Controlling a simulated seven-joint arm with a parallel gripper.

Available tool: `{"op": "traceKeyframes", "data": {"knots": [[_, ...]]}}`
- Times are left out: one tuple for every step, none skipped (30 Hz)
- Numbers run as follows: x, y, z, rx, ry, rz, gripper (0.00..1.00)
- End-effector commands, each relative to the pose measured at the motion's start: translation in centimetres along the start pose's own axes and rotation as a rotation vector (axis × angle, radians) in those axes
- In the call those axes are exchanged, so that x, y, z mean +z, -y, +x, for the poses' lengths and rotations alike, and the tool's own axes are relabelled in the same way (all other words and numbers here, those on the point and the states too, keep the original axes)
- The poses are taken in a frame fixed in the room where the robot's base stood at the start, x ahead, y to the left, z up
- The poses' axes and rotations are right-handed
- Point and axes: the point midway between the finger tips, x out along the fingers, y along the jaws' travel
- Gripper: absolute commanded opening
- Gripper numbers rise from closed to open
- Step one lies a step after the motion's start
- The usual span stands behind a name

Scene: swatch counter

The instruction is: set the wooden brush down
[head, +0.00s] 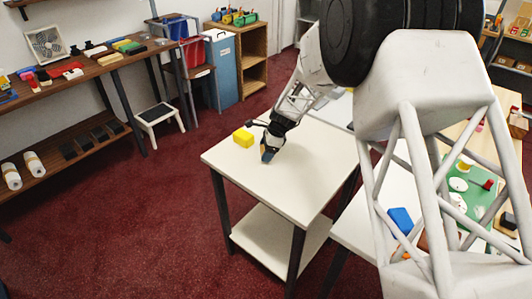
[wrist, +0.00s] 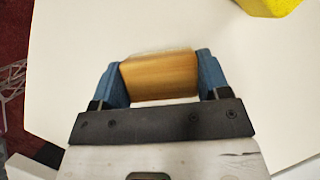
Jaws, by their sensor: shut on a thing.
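The wooden brush (wrist: 160,76) is a tan wooden block between the two blue fingers of my gripper (wrist: 160,80) in the wrist view. A pale fringe shows along its far edge. My gripper is shut on it, with a finger against each end. In the head view, my gripper (head: 268,152) is low over the white table (head: 290,185), near its back left part. The brush is mostly hidden there by the fingers. I cannot tell whether the brush touches the tabletop.
A yellow block (head: 243,137) stands on the table just left of my gripper; it also shows in the wrist view (wrist: 268,6). The table's front part is clear. A blue object (head: 401,219) lies on the surface to the right. Dark red carpet surrounds the table.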

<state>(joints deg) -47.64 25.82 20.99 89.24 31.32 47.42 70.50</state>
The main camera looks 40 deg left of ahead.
Motion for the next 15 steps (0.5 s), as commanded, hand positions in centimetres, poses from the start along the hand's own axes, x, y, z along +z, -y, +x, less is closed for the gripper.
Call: {"op": "traceKeyframes", "data": {"knots": [[-0.18, 0.0, 0.44, 0.0, 0.0, 0.0, 0.42], [-0.26, 0.01, 0.63, 0.0, 0.0, 0.0, 0.42], [-0.35, 0.02, 0.82, -0.001, 0.0, -0.001, 0.42], [-0.39, 0.03, 0.92, -0.001, 0.0, -0.001, 0.42], [-0.41, 0.03, 0.98, -0.001, 0.0, -0.001, 0.42], [-0.42, 0.04, 1.0, -0.002, 0.0, -0.001, 0.42], [-0.42, 0.04, 1.0, -0.002, 0.0, -0.001, 0.42], [-0.42, 0.04, 0.99, -0.002, 0.0, -0.001, 0.42], [-0.42, 0.03, 0.99, -0.001, 0.0, -0.001, 0.42], [-0.42, 0.03, 0.99, -0.001, 0.0, -0.001, 0.42], [-0.42, 0.03, 0.99, -0.001, -0.001, -0.001, 0.42], [-0.42, 0.03, 0.99, -0.001, -0.001, -0.001, 0.42], [-0.42, 0.03, 1.0, -0.001, 0.0, -0.001, 0.42], [-0.44, 0.03, 1.03, -0.001, -0.001, -0.001, 0.42], [-0.47, 0.03, 1.11, -0.001, -0.001, -0.001, 0.42]]}}
